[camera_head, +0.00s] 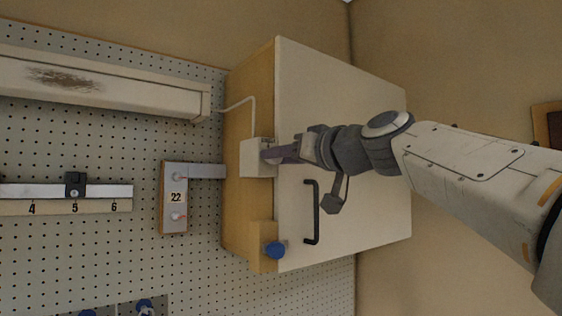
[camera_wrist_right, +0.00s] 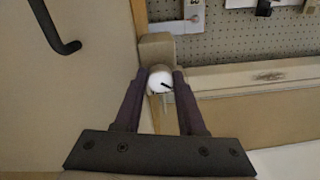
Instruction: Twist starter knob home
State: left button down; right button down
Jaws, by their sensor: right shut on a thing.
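The starter knob (camera_wrist_right: 160,82) is a white round knob with a short black mark, seen in the right wrist view between the two fingertips. The mark points to the right and slightly down there. My right gripper (camera_head: 270,155) is closed around the knob, with one finger (camera_wrist_right: 133,98) and the other (camera_wrist_right: 188,98) on opposite sides of it. In the head view the fingers hide the knob in front of a pale starter box (camera_head: 254,160) on the cabinet's edge. It also shows in the wrist view (camera_wrist_right: 156,47). My left gripper is out of view.
The cabinet (camera_head: 335,90) has a black bar handle (camera_head: 315,212) close to my right wrist. A blue knob (camera_head: 275,250) sits at the cabinet's lower corner. A pegboard (camera_head: 100,250) carries a plate marked 22 (camera_head: 174,212) and a numbered rail (camera_head: 100,192). A cable (camera_head: 245,100) meets the box.

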jog(key=m, duration=1)
jog(key=shift+t, duration=0.3)
jog(key=shift+m, duration=0.3)
jog(key=c, duration=0.5)
grip_release()
jog(key=shift+s+b, duration=0.15)
jog(key=shift+b, duration=0.15)
